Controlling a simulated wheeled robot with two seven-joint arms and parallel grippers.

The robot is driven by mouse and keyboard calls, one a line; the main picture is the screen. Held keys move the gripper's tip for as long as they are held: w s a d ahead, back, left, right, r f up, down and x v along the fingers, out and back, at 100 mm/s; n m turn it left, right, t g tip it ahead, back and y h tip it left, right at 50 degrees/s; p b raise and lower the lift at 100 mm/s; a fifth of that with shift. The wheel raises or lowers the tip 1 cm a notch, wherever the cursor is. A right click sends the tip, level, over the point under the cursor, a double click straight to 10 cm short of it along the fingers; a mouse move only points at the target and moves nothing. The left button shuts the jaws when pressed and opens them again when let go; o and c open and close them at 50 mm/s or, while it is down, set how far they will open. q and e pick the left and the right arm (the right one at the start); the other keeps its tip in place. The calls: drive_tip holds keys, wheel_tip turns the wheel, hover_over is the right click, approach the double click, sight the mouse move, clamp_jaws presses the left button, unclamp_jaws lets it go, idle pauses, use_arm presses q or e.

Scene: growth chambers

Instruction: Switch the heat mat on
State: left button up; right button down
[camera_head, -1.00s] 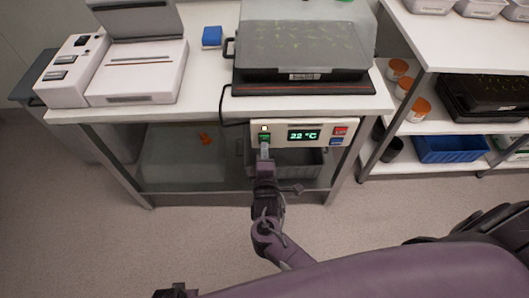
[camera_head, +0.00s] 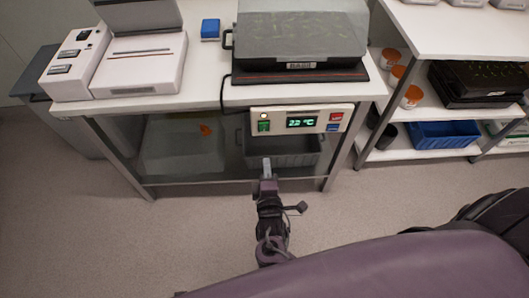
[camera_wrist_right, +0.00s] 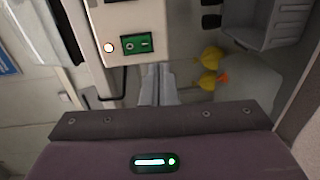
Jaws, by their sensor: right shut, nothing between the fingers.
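The heat mat (camera_head: 345,77) is a dark mat with a red line on the table, under a lidded tray (camera_head: 300,40). Its pale control box (camera_head: 278,121) hangs at the table's front edge, with a lit display (camera_head: 301,122) reading 22 °C. The green switch (camera_head: 263,127) is at its left, also clear in the right wrist view (camera_wrist_right: 139,44). I cannot tell which side of the switch is pressed in. My right gripper (camera_head: 266,162) is shut and empty, below and apart from the switch. My left gripper is not in view.
A white device (camera_head: 140,75) and a blue block (camera_head: 210,29) stand on the table's left. A grey bin (camera_head: 285,150) is under the table behind the box. Shelves with orange-lidded jars (camera_head: 411,96) and a blue crate (camera_head: 443,135) stand right. Floor in front is clear.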

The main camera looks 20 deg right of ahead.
drive_tip(key=shift+f+v, duration=0.15)
drive_tip(key=shift+v, duration=0.95)
drive_tip(key=shift+f+v, duration=0.2)
drive_tip(key=shift+v, duration=0.95)
drive_tip(key=shift+a, duration=0.1)
